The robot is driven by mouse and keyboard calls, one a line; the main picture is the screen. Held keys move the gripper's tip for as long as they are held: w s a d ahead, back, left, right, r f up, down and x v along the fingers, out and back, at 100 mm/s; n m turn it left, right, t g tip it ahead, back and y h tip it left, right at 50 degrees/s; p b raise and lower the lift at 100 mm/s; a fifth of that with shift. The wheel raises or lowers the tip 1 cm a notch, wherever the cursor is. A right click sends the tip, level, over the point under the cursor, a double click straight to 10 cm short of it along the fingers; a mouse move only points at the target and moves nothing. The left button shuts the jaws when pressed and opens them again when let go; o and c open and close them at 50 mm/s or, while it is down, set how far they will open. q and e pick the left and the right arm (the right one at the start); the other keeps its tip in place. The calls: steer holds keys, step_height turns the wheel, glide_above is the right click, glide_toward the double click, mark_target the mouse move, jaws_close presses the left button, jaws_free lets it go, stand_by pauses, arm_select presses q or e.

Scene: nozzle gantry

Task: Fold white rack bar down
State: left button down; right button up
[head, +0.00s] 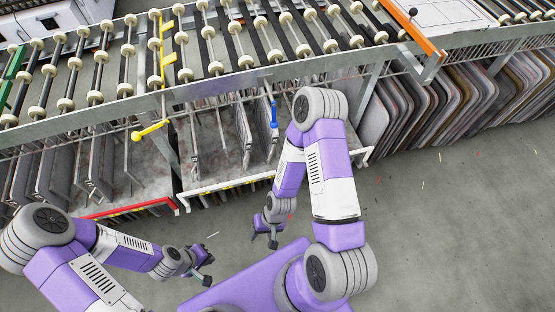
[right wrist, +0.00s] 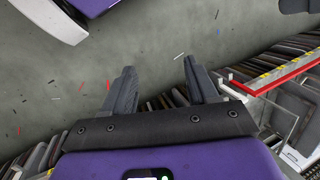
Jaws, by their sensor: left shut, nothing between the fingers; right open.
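The white rack bar (head: 258,176) runs along the front edge of the lower rack shelf in the head view. Its middle is hidden behind my right arm, and its right end shows past that arm. My right gripper (head: 265,240) is open and empty, in front of the bar and apart from it. Its spread fingers also show in the right wrist view (right wrist: 161,88), with floor beyond them. My left gripper (head: 206,270) is shut and empty, lower and to the left, away from the rack.
A red bar (head: 130,207) fronts the neighbouring rack bay to the left; it also shows in the right wrist view (right wrist: 283,72). Roller conveyors (head: 210,60) lie above the racks. A yellow handle (head: 150,131) and a blue handle (head: 274,116) hang at the front. The floor (head: 450,220) at right is mostly clear.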

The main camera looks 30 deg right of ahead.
steer(key=s+a+f+m+g+y+b, duration=0.1)
steer(key=s+a+f+m+g+y, duration=0.15)
steer(key=s+f+m+y, duration=0.35)
steer(key=w+d+m+t+y+b, duration=0.2)
steer(key=w+m+t+y, duration=0.2)
steer(key=w+m+t, duration=1)
steer(key=w+d+f+m+t+h, duration=0.35)
steer(key=d+m+h, duration=0.35)
steer(key=d, duration=0.3)
steer(key=w+d+f+m+t+h, duration=0.2)
steer(key=w+d+m+t+h, duration=0.15)
steer(key=d+m+h, duration=0.55)
steer(key=shift+n+y, duration=0.4)
steer(key=shift+n, duration=0.1)
steer(key=w+b, duration=0.1)
steer(key=w, duration=0.2)
steer(key=w+d+b, duration=0.1)
steer(key=w, duration=0.3)
steer(key=shift+d+r+b, duration=0.1)
steer(key=shift+d+b, duration=0.1)
steer(key=shift+b, duration=0.1)
steer(key=shift+w+r, duration=0.1)
steer(key=shift+w, duration=0.3)
